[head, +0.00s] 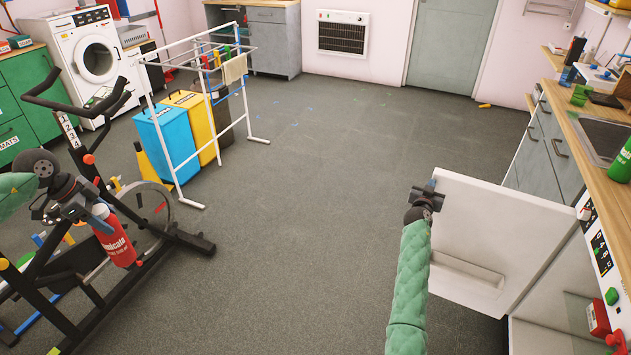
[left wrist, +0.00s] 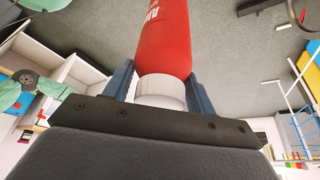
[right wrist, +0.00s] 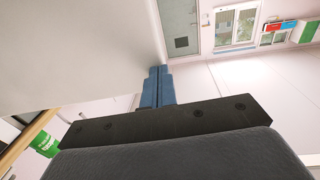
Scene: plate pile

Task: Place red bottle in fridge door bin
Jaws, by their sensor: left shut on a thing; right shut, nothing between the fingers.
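The red bottle (head: 116,241) with white lettering hangs tilted from my left gripper (head: 99,212), in front of the exercise bike at the left. In the left wrist view, my left gripper (left wrist: 160,88) is shut around the pale neck of the red bottle (left wrist: 164,40). The white fridge door (head: 500,225) stands open at the right. Its door bin (head: 465,275) is low on the inner face and looks empty. My right gripper (head: 430,192) is shut and empty at the door's top left edge. In the right wrist view its closed fingers (right wrist: 157,88) are beside the white door panel (right wrist: 80,45); contact is unclear.
The exercise bike (head: 75,140) stands at the left, close to my left arm. A white drying rack (head: 180,150) and blue (head: 165,135) and yellow (head: 192,120) bins stand behind it. A wooden counter (head: 590,150) runs along the right. The middle floor (head: 310,220) is clear.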

